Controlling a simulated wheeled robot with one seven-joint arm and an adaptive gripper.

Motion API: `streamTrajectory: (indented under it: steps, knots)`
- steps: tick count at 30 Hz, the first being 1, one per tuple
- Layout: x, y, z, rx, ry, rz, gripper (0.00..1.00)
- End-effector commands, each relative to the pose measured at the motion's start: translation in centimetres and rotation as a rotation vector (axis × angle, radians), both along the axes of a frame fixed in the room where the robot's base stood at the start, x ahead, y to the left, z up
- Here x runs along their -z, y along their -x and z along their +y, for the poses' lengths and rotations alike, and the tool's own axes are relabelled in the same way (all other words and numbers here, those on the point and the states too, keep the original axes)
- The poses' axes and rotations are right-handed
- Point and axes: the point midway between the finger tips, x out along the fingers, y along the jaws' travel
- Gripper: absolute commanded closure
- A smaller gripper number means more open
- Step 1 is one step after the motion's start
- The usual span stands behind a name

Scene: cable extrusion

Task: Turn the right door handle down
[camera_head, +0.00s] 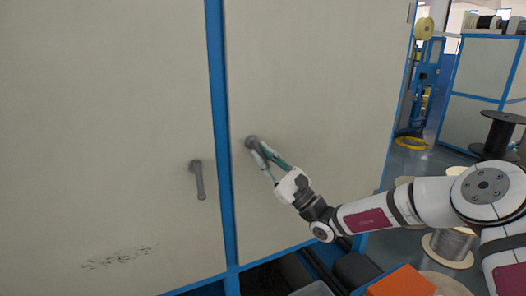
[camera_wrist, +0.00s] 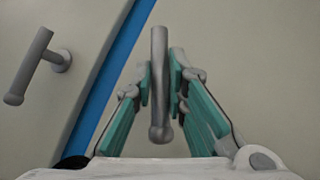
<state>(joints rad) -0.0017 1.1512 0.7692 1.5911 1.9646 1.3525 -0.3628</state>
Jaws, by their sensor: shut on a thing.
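The right door handle (camera_head: 252,142) is a grey lever on the pale right-hand door, just right of the blue post. In the head view it appears to slant down to the right, partly hidden by the fingers. In the wrist view the handle (camera_wrist: 159,88) runs up the middle between the fingers, its rounded end towards me. My gripper (camera_head: 266,156) has green-sided fingers, one on each side of the lever. In the wrist view my gripper (camera_wrist: 161,82) is shut on the handle.
A second grey handle (camera_head: 198,182) hangs nearly straight down on the left door; it also shows in the wrist view (camera_wrist: 36,66). A blue post (camera_head: 220,130) separates the doors. Cable spools (camera_head: 450,246) and an orange box (camera_head: 402,282) stand at lower right.

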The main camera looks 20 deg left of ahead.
Motion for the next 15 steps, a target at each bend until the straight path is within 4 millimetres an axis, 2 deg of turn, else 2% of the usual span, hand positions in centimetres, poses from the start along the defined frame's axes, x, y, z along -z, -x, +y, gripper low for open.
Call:
streamTrajectory:
  steps: [6, 15]
  knots:
    - [0.23, 0.53, 0.33, 0.000, -0.119, 0.146, 1.00]
    - [0.36, 0.79, 0.62, 0.000, -0.232, 0.277, 1.00]
